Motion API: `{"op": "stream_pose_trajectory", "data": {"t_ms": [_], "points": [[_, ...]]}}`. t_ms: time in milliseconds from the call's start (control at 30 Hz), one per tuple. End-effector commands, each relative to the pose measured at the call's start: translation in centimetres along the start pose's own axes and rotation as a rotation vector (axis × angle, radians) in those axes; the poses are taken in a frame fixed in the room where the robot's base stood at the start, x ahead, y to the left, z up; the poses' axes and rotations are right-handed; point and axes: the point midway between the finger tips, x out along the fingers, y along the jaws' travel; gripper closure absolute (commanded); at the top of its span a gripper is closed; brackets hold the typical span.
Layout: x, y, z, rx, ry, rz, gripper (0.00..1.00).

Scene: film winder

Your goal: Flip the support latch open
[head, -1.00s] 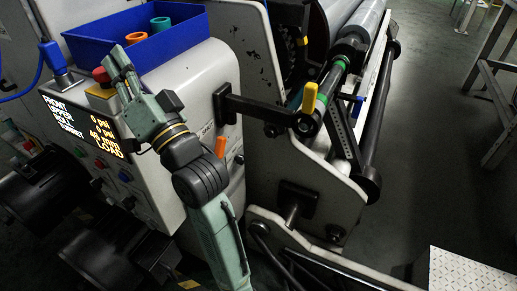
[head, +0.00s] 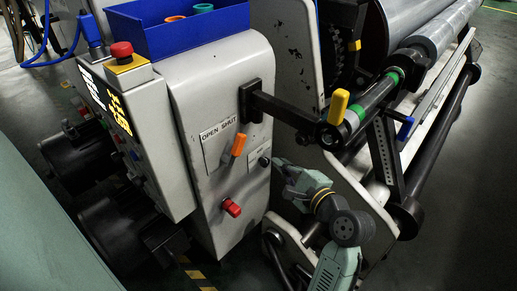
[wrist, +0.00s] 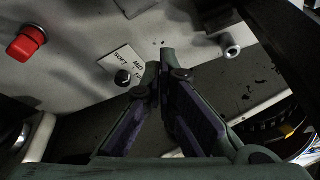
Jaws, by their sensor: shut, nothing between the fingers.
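A yellow handle (head: 338,105) stands upright at the near end of the roller shaft (head: 372,95), where a black support arm (head: 285,108) from the cabinet meets it; it looks like the support latch. An orange lever (head: 238,145) sits beside an OPEN SHUT label (head: 218,143) on the cabinet's end face. My gripper (head: 279,163) is below the black arm and the yellow handle, close to the cabinet's right edge, touching neither. In the wrist view my gripper (wrist: 154,75) has its fingertips together and empty. The yellow handle is not clearly visible there.
The cabinet (head: 210,90) carries a blue bin (head: 185,35) and a red button (head: 121,50). A red knob (head: 231,208) also shows in the wrist view (wrist: 27,42), with a black knob (wrist: 122,77) near the fingertips. Machine framing lies to the right of my arm.

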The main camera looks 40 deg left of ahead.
Motion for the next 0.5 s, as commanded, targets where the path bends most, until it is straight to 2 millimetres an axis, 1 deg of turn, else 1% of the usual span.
{"op": "stream_pose_trajectory", "data": {"t_ms": [167, 267, 367, 500], "points": [[0.2, -0.1, 0.0, -0.002, 0.0, -0.001, 1.0], [1.0, -0.1, 0.1, -0.003, -0.001, 0.0, 1.0], [2.5, -0.1, 0.2, -0.004, -0.003, 0.001, 1.0], [5.5, -0.2, 0.2, -0.004, -0.004, 0.001, 1.0]]}}
